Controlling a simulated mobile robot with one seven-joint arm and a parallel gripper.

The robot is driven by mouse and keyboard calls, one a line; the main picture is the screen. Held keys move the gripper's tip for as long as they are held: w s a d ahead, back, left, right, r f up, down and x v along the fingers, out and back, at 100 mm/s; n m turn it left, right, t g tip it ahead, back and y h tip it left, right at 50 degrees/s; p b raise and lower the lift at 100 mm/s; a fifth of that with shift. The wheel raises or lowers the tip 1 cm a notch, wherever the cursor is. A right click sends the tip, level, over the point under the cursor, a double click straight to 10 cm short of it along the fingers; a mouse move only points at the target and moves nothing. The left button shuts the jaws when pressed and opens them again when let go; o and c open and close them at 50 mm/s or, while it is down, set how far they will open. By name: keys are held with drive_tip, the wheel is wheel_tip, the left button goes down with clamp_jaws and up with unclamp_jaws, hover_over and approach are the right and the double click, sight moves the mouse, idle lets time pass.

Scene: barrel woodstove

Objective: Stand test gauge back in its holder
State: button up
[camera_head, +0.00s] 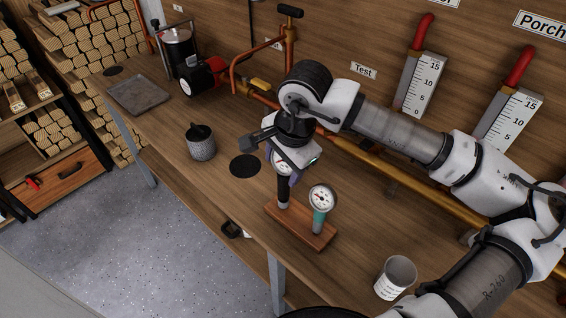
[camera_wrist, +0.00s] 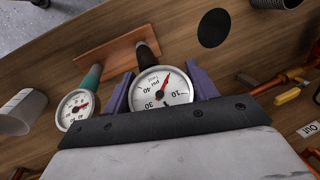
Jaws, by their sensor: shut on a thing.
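The test gauge has a round white dial (camera_wrist: 163,88) and a black handle (camera_head: 283,190). My gripper (camera_head: 289,172) is shut on it just below the wrist, with purple fingers on both sides of the dial in the wrist view (camera_wrist: 161,90). The gauge is close to upright, handle down. Its lower end is over or at the left part of the wooden holder (camera_head: 300,229); I cannot tell whether it is seated. A second gauge with a green handle (camera_head: 319,222) stands in the right part of the holder, and it also shows in the wrist view (camera_wrist: 75,109).
A grey cup (camera_head: 201,146) and a black round spot (camera_head: 245,166) are left of the holder. A white-labelled can (camera_head: 395,278) stands to the right. A copper pipe (camera_head: 365,157) runs along the back. The bench edge is close in front of the holder.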

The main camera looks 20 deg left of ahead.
drive_tip(key=shift+f+b, duration=0.45)
drive_tip(key=shift+b, duration=0.05)
drive_tip(key=o, duration=1.4)
drive_tip(key=shift+c, duration=0.2)
drive_tip(key=shift+r, duration=0.1)
drive_tip(key=shift+p+v, duration=1.35)
drive_tip(key=shift+v, duration=1.65)
